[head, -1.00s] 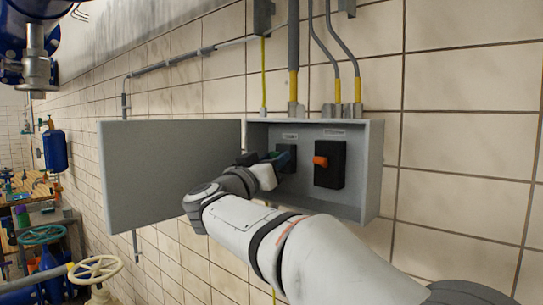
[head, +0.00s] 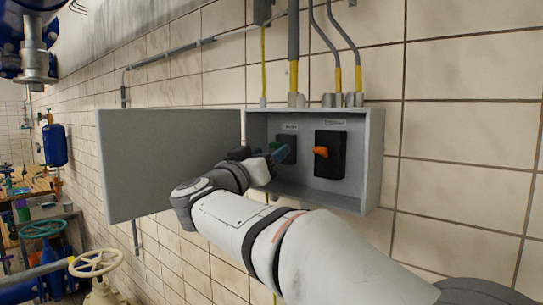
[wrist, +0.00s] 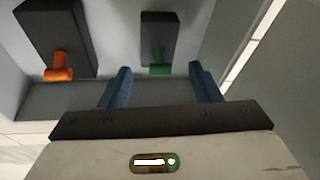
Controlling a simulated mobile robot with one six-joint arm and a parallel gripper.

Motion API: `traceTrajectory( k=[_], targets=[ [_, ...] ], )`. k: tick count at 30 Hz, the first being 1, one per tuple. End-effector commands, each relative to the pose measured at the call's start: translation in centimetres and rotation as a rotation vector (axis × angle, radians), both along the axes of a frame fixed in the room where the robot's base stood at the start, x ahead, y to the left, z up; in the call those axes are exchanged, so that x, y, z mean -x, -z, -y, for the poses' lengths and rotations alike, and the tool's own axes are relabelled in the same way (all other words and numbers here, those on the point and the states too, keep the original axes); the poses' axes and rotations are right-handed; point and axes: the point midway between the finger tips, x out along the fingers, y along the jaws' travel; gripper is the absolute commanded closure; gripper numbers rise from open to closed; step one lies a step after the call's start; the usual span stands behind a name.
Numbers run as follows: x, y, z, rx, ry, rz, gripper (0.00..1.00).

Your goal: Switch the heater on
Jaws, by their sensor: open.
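An open grey box (head: 373,165) on the tiled wall holds two black rotary switches. The smaller left switch (head: 290,145) has a green handle, seen clearly in the wrist view (wrist: 159,62). The larger right switch (head: 333,168) has an orange handle (head: 321,152), also in the wrist view (wrist: 59,66). A small label sits above each switch, too blurred to read. My gripper (wrist: 160,70) is open, its two blue fingers pointing at the smaller switch. The green handle appears between the fingertips, apart from both. In the head view my gripper (head: 276,154) partly hides this switch.
The box door (head: 170,165) stands open to the left, close to my wrist. Conduits (head: 293,60) enter the box from above. A cream handwheel (head: 96,264) and a blue-green handwheel (head: 42,229) are at lower left. The wall right of the box is clear.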

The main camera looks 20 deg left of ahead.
Motion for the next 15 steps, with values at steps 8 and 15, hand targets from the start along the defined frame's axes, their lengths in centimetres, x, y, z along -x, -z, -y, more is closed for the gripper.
traceTrajectory(
  k=[8,15],
  targets=[
    [4.2,1.4,-1.1,-0.001,-0.002,0.000,0.43],
    [5.1,1.5,-1.3,-0.001,-0.001,0.000,0.43]
  ],
)
